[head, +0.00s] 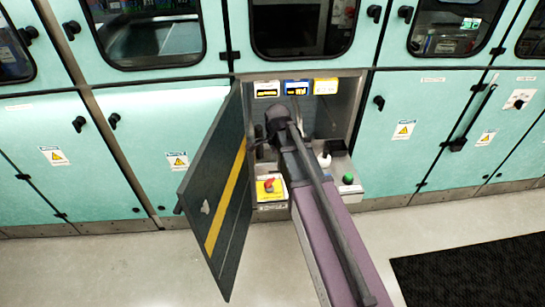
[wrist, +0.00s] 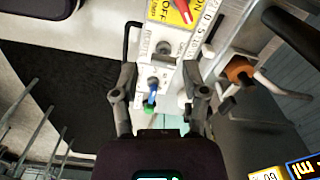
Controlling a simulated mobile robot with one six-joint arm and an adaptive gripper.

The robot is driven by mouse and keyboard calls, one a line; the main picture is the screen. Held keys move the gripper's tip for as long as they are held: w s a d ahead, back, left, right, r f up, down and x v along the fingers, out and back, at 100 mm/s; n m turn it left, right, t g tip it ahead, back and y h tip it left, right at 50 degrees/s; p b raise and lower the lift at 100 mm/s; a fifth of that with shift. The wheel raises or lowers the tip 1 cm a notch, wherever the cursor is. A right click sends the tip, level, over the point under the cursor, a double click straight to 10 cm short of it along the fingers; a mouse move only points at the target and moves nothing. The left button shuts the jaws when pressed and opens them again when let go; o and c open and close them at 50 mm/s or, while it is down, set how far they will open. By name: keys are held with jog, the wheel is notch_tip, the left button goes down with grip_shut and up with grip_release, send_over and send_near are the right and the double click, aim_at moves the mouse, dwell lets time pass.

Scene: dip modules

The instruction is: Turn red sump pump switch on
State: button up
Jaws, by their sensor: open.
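A red rotary switch (head: 269,187) on a yellow plate sits low at the left inside the open cabinet bay in the head view. In the wrist view the red switch (wrist: 180,10) is at the top edge, partly cut off, with OFF lettering on its yellow plate. My gripper (wrist: 163,88) is open. Its fingers stand apart either side of a white panel with small knobs, and a small blue and green part (wrist: 150,100) shows between them. The red switch lies beyond the fingertips and I see no contact with it. In the head view my arm hides the gripper's fingers.
A dark cabinet door (head: 216,205) with a yellow stripe stands open left of my arm. A green button (head: 347,179) is at the bay's right. An orange-brown part (wrist: 240,72) is right of the fingers.

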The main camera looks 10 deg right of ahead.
jog(key=s+d+r+n+p, duration=0.1)
jog(key=s+d+n, duration=0.6)
jog(key=s+n, duration=0.6)
jog(key=shift+d+n, duration=0.4)
jog(key=shift+n, duration=0.4)
jog(key=shift+s, duration=0.1)
dwell(0.5)
jog(key=w+a+m, duration=0.4)
jog(key=w+a, duration=0.1)
jog(key=w, duration=0.3)
jog(key=w+a+f+m+b, duration=0.1)
jog(key=w+a+m, duration=0.4)
jog(key=w, duration=0.3)
jog(key=shift+f, duration=0.2)
jog(key=shift+a+f+b, duration=0.1)
jog(key=shift+f+b, duration=0.05)
jog(key=shift+b, duration=0.2)
